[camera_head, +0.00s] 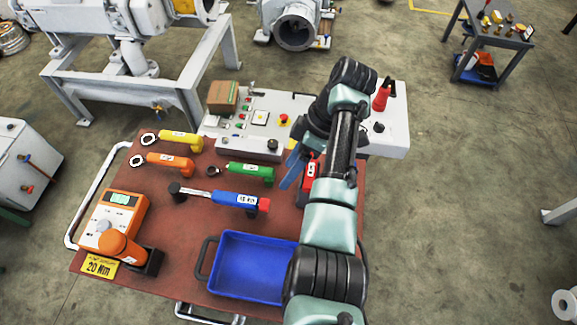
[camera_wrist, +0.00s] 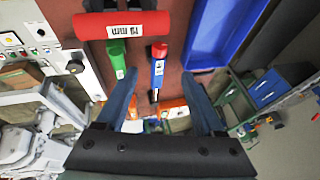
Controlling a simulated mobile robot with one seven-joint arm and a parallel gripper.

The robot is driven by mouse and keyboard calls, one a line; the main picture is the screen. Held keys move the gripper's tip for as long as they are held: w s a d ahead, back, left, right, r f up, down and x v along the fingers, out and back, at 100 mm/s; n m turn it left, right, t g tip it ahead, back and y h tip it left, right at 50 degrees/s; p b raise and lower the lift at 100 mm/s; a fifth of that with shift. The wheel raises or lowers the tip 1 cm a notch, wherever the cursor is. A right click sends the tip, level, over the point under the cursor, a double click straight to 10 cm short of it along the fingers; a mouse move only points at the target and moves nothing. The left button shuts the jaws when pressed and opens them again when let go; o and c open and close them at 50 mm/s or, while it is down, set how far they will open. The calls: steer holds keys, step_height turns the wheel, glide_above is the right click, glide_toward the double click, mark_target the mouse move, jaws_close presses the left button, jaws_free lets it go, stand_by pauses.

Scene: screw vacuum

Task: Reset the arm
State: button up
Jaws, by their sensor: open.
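My arm reaches from the bottom right of the head view up over the table, then folds back down. My gripper (camera_head: 290,170) shows there as blue fingers, partly hidden by my arm, above the table's right part. In the wrist view my gripper (camera_wrist: 162,92) has its two blue fingers spread apart with nothing held between them. A red tool (camera_head: 309,184) lies beside the gripper, partly behind my arm. It looks large at the top of the wrist view (camera_wrist: 95,26), with a white label.
The red-brown table (camera_head: 190,235) holds a blue tray (camera_head: 255,265), a blue torque wrench (camera_head: 230,199), a green tool (camera_head: 248,172), yellow (camera_head: 180,138) and orange (camera_head: 170,161) tools, and an orange tester (camera_head: 113,220). A control panel (camera_head: 210,123) with a cardboard box (camera_head: 223,97) stands behind.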

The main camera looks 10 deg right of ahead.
stand_by(0.3)
steer(key=w+d+r+m+t+h, duration=0.1)
steer(key=w+r+m+t+h, duration=0.15)
steer(key=w+r+t, duration=0.35)
steer(key=w+r+m+t+h, duration=0.1)
steer(key=w+r+m+t, duration=0.3)
steer(key=r, duration=0.7)
steer(key=w+r+m+t+h, duration=0.15)
steer(key=w+r+t, duration=0.3)
steer(key=r, duration=0.65)
steer(key=s+a+r+m+t, duration=0.15)
steer(key=s+r+t, duration=0.25)
steer(key=r, duration=0.5)
steer(key=s+a+r+m+t, duration=0.15)
steer(key=s+r+t, duration=0.25)
steer(key=r, duration=0.5)
steer(key=s+a+r+m+t, duration=0.2)
steer(key=s+r+t, duration=0.4)
steer(key=s+r, duration=0.6)
steer(key=s+a, duration=0.1)
steer(key=s, duration=0.3)
steer(key=shift+a+r+m, duration=0.3)
steer(key=shift+a+m, duration=0.1)
steer(key=shift+w, duration=0.1)
